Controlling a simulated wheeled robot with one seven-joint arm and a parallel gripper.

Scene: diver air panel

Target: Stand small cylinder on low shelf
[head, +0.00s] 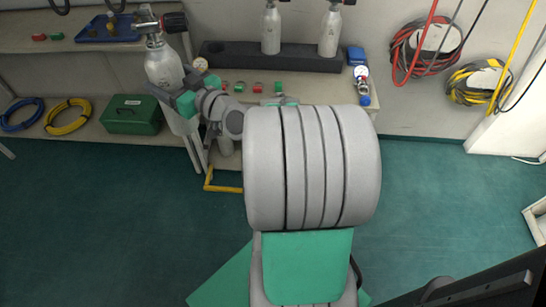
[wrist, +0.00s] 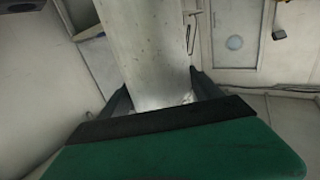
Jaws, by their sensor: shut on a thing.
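My gripper (head: 183,98) is shut on a pale grey cylinder (head: 163,65) with a black and metal valve on top. The cylinder is roughly upright, leaning a little, in front of the left shelving. In the wrist view the cylinder (wrist: 150,45) stands between my two dark fingers. The low shelf (head: 85,131) is at the left, below an upper shelf. My gripper and arm hide part of the cylinder. I cannot tell how far its base is from the low shelf.
The low shelf bears a blue hose (head: 22,114), a yellow hose (head: 68,116) and a green case (head: 131,114). Two cylinders stand in a black rack (head: 240,57) at the back. A yellow bar (head: 210,180) is near the floor. Floor at left is clear.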

